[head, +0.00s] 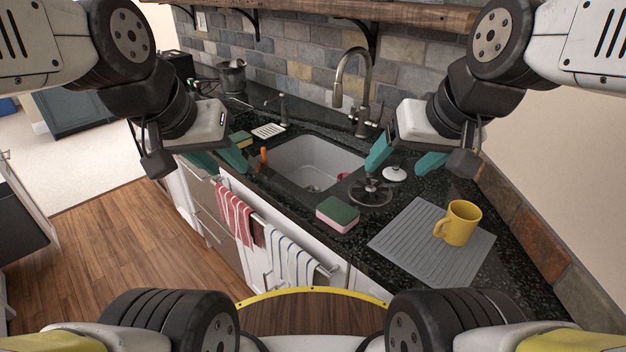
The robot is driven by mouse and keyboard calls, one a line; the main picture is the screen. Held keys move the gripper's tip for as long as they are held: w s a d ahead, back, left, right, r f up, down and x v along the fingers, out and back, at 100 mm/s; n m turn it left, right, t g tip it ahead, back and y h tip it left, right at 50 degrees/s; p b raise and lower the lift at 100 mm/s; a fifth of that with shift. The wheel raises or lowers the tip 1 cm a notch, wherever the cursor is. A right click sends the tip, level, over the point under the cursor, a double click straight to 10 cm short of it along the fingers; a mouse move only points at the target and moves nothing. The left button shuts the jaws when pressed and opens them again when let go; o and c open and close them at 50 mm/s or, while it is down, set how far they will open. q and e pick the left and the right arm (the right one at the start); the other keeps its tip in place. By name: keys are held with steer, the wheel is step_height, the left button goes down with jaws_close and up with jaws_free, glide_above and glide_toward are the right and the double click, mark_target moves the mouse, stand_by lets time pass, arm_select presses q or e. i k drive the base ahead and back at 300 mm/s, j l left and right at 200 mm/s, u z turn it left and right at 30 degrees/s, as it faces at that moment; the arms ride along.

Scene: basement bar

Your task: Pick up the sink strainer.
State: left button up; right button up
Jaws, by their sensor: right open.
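The sink strainer (370,193) looks like a dark, round, spoked metal piece with an upright knob. It sits on the black speckled counter (405,205) at the right front corner of the sink. My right gripper (396,170) is open, with teal fingers spread, above and just behind the strainer. One finger appears close to its knob, but I cannot tell if they touch. Nothing is held between the fingers. My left gripper (230,170) is open and empty near the sink's left side, over the counter's front edge.
A white knobbed lid (394,174) lies behind the strainer. A green-pink sponge (338,214) is in front. A yellow mug (459,223) stands on a grey mat (405,238) to the right. The sink (312,160) holds small items; a tall faucet (354,80) stands behind.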

mark_target(310, 186)
steer(key=k+z, duration=0.25)
steer(key=k+l+z, duration=0.25)
steer(key=k, duration=0.15)
steer(key=i+j+z, duration=0.1)
steer(key=j+z, duration=0.15)
steer(key=z, duration=0.2)
steer(key=j+z, duration=0.25)
steer(key=z, duration=0.2)
steer(key=j+z, duration=0.35)
steer(key=z, duration=0.15)
steer(key=j, duration=2.75)
